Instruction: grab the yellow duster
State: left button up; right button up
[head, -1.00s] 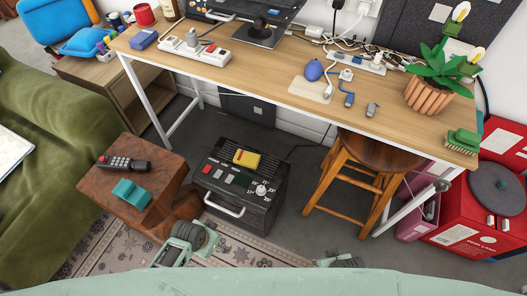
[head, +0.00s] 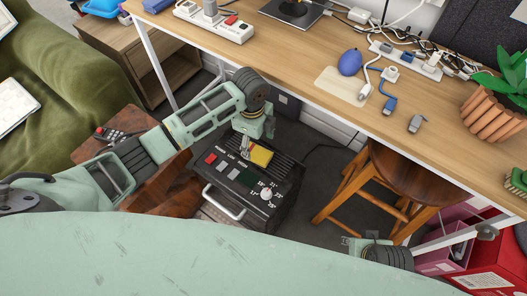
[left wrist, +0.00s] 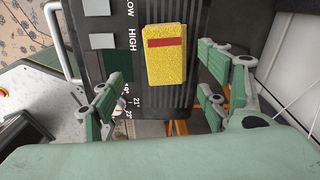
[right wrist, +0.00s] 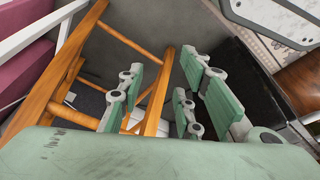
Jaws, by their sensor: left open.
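The yellow duster (head: 261,156) is a small yellow block with a red stripe. It lies on top of the black heater (head: 245,185), and shows close up in the left wrist view (left wrist: 166,65). My left gripper (head: 253,135) is above the heater, close to the duster and partly covering it in the head view. In the left wrist view its green fingers (left wrist: 158,95) are spread, with the duster ahead between them, not gripped. My right gripper (right wrist: 160,95) has its fingers apart and empty, beside the wooden stool.
A wooden stool (head: 387,175) stands right of the heater. The desk (head: 320,85) edge runs behind and above it, holding power strips and a blue-purple object (head: 350,62).

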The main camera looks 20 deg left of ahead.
aim_at(257, 153)
pick_arm(q)
jog(key=shift+w+a, duration=0.2)
jog(key=shift+d+f+b, duration=0.1)
jog(key=shift+f+b, duration=0.5)
jog(key=shift+f, duration=0.75)
jog(key=f, duration=0.1)
jog(key=f+b, duration=0.1)
jog(key=f, duration=0.2)
jog(key=shift+w+d+f+b, duration=0.15)
jog(key=shift+d+f+b, duration=0.1)
jog(key=shift+b, duration=0.1)
pick_arm(e)
jog(key=w+v, duration=0.1)
jog(key=v, duration=0.9)
jog(key=shift+r+t, duration=0.2)
jog(key=shift+t, duration=0.1)
jog(key=shift+d, duration=0.1)
pick_arm(q)
jog(key=c, duration=1.1)
